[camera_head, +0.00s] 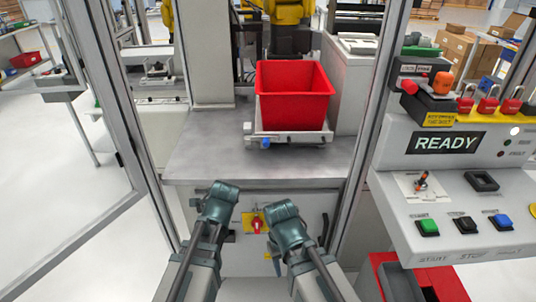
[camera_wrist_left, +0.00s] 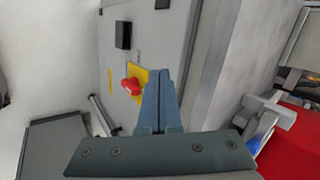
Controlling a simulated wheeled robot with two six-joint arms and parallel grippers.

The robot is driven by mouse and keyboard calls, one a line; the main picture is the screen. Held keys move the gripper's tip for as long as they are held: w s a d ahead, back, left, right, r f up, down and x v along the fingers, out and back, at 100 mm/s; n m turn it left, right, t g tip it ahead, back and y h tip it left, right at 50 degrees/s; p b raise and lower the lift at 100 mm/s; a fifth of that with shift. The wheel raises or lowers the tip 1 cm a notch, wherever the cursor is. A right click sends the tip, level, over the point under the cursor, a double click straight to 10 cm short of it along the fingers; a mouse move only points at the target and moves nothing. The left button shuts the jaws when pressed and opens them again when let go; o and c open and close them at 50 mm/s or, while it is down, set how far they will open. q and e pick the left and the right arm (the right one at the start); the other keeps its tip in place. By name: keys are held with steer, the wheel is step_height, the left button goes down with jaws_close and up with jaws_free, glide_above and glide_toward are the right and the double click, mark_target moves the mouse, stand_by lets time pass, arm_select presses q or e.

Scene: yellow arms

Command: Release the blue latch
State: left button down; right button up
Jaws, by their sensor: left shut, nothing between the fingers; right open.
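The blue latch (camera_head: 265,143) is a small blue knob on the front of the metal carrier (camera_head: 300,138) under the red bin (camera_head: 293,95), at the worktop's front. It also shows in the left wrist view (camera_wrist_left: 253,146), partly hidden beside the grey carrier parts. My left gripper (camera_wrist_left: 160,75) is shut and empty, its blue-grey fingers together, apart from the latch. In the left wrist view the latch lies to its right. My right gripper (camera_head: 276,258) is open, low in front of the cabinet, well below the latch; its fingers are mostly hidden by my wrist.
The grey worktop (camera_head: 205,157) is clear left of the bin. Metal door posts (camera_head: 372,110) stand on both sides. A red knob on a yellow plate (camera_wrist_left: 131,86) is on the cabinet front. The control panel (camera_head: 455,185) with a READY display is at the right.

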arm_select(q)
steer(key=w+d+r+m+t+h, duration=0.1)
steer(key=w+d+r+m+t, duration=0.2)
steer(key=d+m, duration=0.4)
steer(key=w+d+r+m+t+h, duration=0.2)
steer(key=w+d+r+m+t, duration=0.2)
steer(key=m, duration=0.8)
step_height(320, 180, up, 4)
steer(key=w+d, duration=0.2)
steer(key=shift+d+f, duration=0.25)
steer(key=shift+d, duration=0.15)
steer(key=shift+w+f, duration=0.1)
steer(key=b, duration=0.3)
glide_toward(261, 141)
steer(key=w+d+f, duration=0.1)
steer(key=w+f, duration=0.1)
steer(key=w+d+f, duration=0.2)
steer(key=w, duration=0.1)
steer(key=shift+d, duration=0.2)
steer(key=shift+s, duration=0.1)
